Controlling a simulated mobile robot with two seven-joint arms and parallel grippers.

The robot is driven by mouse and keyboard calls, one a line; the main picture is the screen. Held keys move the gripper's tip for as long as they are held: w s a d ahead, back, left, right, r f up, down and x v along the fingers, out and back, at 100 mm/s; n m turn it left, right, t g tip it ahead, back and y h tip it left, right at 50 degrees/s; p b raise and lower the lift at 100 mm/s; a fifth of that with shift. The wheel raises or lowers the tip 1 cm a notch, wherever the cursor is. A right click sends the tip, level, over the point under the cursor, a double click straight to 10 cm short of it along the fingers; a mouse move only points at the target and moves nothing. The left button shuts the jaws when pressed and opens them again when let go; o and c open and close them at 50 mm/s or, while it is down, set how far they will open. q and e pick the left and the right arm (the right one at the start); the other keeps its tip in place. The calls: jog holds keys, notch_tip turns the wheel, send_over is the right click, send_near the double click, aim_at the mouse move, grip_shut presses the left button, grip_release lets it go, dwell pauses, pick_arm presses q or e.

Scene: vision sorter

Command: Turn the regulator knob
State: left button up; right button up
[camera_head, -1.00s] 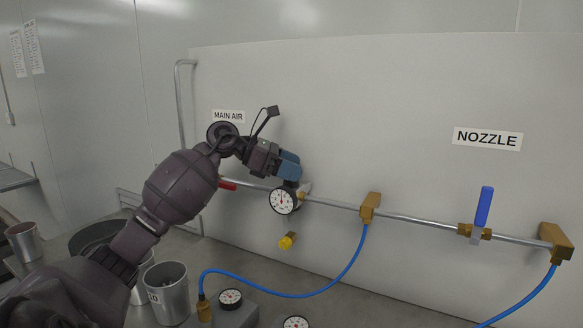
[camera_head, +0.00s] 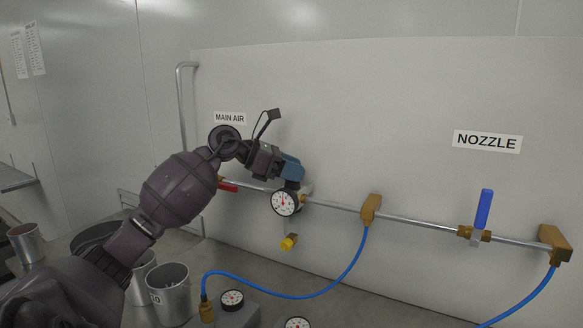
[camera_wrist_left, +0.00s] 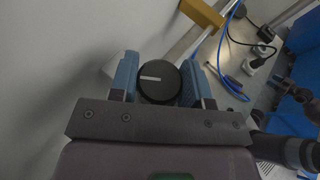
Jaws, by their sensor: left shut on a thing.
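The regulator knob (camera_wrist_left: 160,83) is a round black cap with a white line mark. In the left wrist view it sits between the two blue fingers of my left gripper (camera_wrist_left: 158,80). In the head view my left gripper (camera_head: 292,178) is over the top of the regulator, shut on the knob, and the knob is mostly hidden by the fingers. The white round gauge (camera_head: 284,203) is just below the gripper, with a red needle pointing about straight up. My right gripper does not show in the head view.
A metal pipe (camera_head: 415,221) runs along the wall panel with a blue-handled valve (camera_head: 484,210) under the NOZZLE label. A red handle (camera_head: 228,186) is left of the gauge. A blue hose (camera_head: 340,277) hangs below. Metal cups (camera_head: 168,292) stand on the bench at lower left.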

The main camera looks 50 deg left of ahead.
pick_arm(q)
jog(key=n+y, duration=0.1)
jog(key=n+t+y+p, duration=0.1)
jog(key=shift+r+n+t+y+p, duration=0.2)
jog(key=shift+n+t+y+p, duration=0.1)
jog(key=shift+f+n+t+y+p, duration=0.1)
jog(key=shift+n+t+y+p, duration=0.25)
jog(key=shift+n+y, duration=0.65)
jog(key=shift+y, duration=0.2)
jog(key=shift+f, duration=0.1)
jog(key=o, duration=0.9)
jog(key=shift+s, duration=0.1)
